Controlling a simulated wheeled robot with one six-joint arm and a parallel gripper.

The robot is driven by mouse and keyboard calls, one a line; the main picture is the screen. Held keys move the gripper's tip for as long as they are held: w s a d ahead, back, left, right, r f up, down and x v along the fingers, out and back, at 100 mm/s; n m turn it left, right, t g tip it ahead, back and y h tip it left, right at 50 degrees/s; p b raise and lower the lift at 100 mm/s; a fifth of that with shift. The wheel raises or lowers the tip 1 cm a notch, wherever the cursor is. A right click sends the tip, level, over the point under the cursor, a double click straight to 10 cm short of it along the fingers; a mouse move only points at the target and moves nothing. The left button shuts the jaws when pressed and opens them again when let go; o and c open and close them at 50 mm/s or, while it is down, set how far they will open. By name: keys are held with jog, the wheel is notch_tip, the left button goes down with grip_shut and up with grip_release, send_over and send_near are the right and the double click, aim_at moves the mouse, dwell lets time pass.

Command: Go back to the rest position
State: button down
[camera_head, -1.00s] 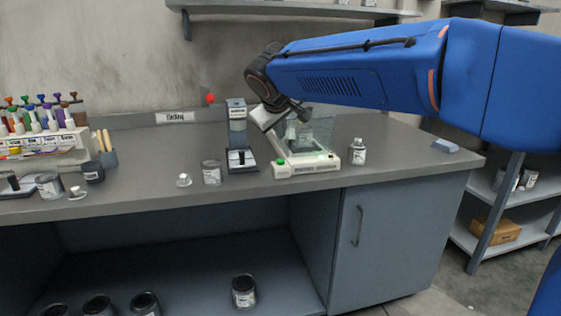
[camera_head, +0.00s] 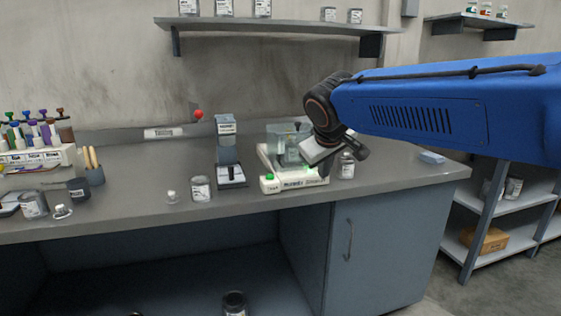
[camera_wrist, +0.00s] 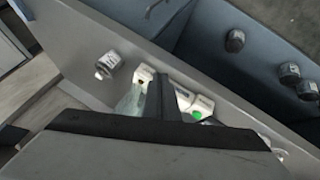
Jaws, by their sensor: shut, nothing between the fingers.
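My blue arm reaches in from the right in the head view. My gripper (camera_head: 317,158) hangs over the right part of the bench, in front of a white instrument (camera_head: 292,184) with a clear chamber and a green button. In the wrist view my gripper's dark fingers (camera_wrist: 162,95) are together and nothing shows between them. The white instrument (camera_wrist: 187,103) lies beyond and below them, partly hidden by the fingers. A small labelled jar (camera_head: 347,166) stands just right of the instrument, close to my gripper in the picture.
A grey device (camera_head: 229,150) and a labelled can (camera_head: 200,188) stand left of the instrument. A wall shelf (camera_head: 270,27) with cans runs above.

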jog(key=s+d+f+m+g, duration=0.1)
jog(key=s+d+f, duration=0.3)
jog(key=s+d, duration=0.25)
jog(key=s+d+f+m+g, duration=0.1)
jog(key=s+d+f+m, duration=0.1)
jog(key=s+d+f, duration=0.35)
jog(key=s+d+f+m, duration=0.1)
jog(key=s+d+f, duration=0.1)
jog(key=s+f, duration=0.3)
jog(key=s+d+f+m+y, duration=0.1)
jog(key=s+f, duration=0.4)
jog(key=s, duration=0.8)
jog(key=d+m, duration=0.1)
jog(key=d, duration=0.1)
jog(key=shift+s+d+f+g, duration=0.25)
jog(key=shift+d+g, duration=0.1)
jog(key=shift+g, duration=0.05)
dwell(0.6)
